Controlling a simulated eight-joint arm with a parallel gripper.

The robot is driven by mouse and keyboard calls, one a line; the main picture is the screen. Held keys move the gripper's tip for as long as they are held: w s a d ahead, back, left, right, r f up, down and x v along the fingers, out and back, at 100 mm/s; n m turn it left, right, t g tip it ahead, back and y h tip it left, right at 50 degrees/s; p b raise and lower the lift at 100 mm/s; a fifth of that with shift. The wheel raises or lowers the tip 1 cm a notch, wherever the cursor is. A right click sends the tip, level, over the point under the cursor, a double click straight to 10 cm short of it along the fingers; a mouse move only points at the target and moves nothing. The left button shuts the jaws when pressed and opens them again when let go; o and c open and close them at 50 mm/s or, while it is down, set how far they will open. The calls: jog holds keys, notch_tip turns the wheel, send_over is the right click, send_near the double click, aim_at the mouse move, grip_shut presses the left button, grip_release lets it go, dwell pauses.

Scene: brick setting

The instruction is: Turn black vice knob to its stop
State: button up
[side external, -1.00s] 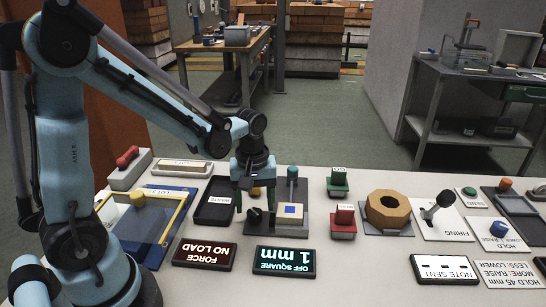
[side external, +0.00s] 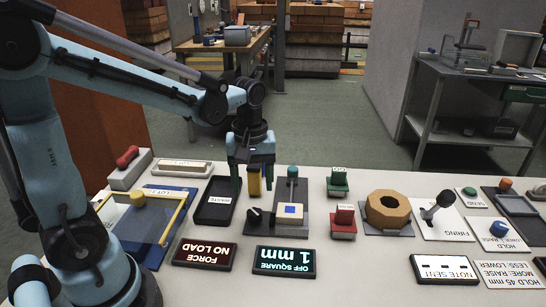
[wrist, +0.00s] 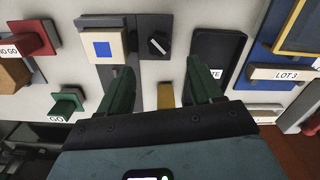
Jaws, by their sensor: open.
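The black vice knob (side external: 254,213) sits low at the left side of the vice, a dark base carrying a cream block with a blue square (side external: 290,211). In the wrist view the knob (wrist: 158,43) shows a pale pointer line lying at a slant. My gripper (side external: 253,190) is open, its green fingers pointing down and apart, above and clear of the knob. In the wrist view my gripper (wrist: 161,80) has one finger on each side of the picture's middle, with the knob beyond the tips. A yellow upright piece (side external: 254,181) shows between the fingers, untouched as far as I see.
A green-topped lever (side external: 292,172) rises behind the cream block. A black waste tray (side external: 214,204) lies left of the knob. Dark displays reading "FORCE NO LOAD" (side external: 205,254) and "OFF SQUARE 1 mm" (side external: 284,261) stand in front. A red NO GO block (side external: 343,222) is to the right.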

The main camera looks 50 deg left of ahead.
aim_at(256, 211)
jog(key=shift+w+d+f+m, duration=0.1)
jog(key=shift+f+m, duration=1.25)
jog(key=shift+m, duration=1.1)
jog(key=shift+d+f+m, duration=0.1)
jog(key=shift+f+m, duration=1.25)
jog(key=shift+m, duration=1.05)
jog(key=shift+w+f+m, duration=0.1)
jog(key=shift+f+m, duration=1.25)
jog(key=shift+m, duration=1.1)
jog(key=shift+c, duration=0.2)
jog(key=c, duration=1)
